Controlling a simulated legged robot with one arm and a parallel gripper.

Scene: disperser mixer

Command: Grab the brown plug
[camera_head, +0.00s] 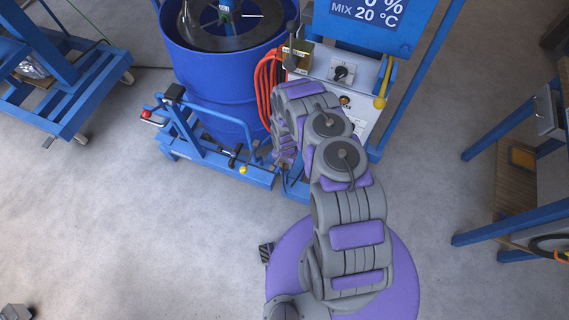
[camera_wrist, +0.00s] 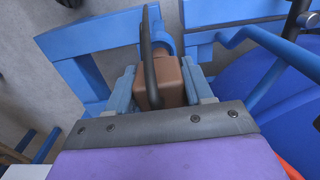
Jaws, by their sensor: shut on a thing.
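The brown plug (camera_wrist: 171,85) is in the middle of the wrist view, a blocky brown body with a blue round part at its far end. My gripper (camera_wrist: 160,72) has its two blue fingers on either side of the plug and is shut on it. A dark, curved, cable-like strip (camera_wrist: 146,50) passes in front of the plug's left part. In the head view my arm reaches up and left toward the mixer's base, and the arm hides the plug and the gripper's fingers there.
A blue drum (camera_head: 215,85) stands left of my arm, with orange cables (camera_head: 265,90) beside it. A grey control panel (camera_head: 345,75) with a knob is behind my arm. A blue cart (camera_head: 70,90) stands at left and a blue-framed table (camera_head: 510,215) at right. The floor at lower left is mostly clear.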

